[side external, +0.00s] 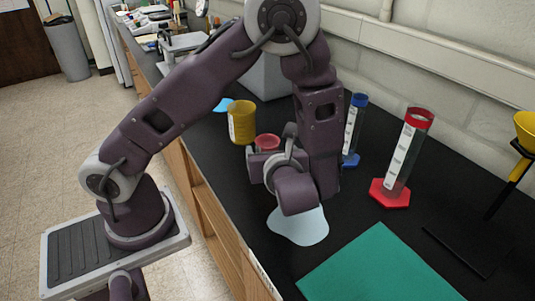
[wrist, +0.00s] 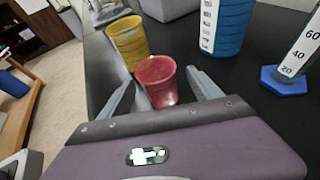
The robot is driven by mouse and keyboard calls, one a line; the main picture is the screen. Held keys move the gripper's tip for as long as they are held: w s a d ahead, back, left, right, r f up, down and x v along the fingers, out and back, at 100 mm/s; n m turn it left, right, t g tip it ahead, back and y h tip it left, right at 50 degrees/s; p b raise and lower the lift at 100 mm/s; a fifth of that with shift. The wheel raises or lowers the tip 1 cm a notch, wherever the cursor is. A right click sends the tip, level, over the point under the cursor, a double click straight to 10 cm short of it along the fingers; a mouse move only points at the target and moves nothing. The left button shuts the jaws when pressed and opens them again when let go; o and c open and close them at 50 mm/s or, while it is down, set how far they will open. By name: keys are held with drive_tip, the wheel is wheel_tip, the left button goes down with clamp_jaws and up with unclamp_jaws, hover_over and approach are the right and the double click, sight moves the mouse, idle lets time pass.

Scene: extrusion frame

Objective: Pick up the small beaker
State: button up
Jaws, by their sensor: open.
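The small beaker, a red cup (wrist: 157,80), stands upright on the black bench in the wrist view. In the side view its red rim (side external: 267,141) shows just beyond my gripper, with its lower part hidden. My gripper (wrist: 161,88) is open, with one grey finger to the left of the red beaker and one to the right. The beaker is between the fingers, and no clear contact shows. In the side view my arm hides much of the gripper.
A yellow beaker (side external: 242,122) stands close behind the red one. A larger blue beaker (wrist: 226,25) is farther right. Blue-based (side external: 354,130) and red-based (side external: 406,150) cylinders stand to the right. A green mat (side external: 378,265) and pale blue patch (side external: 300,228) lie nearer the front.

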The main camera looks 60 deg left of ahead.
drive_tip(key=x, duration=0.5)
drive_tip(key=shift+s+a+f, duration=0.1)
drive_tip(key=shift+a+f, duration=0.15)
drive_tip(key=shift+f, duration=0.15)
drive_tip(key=c, duration=1.6)
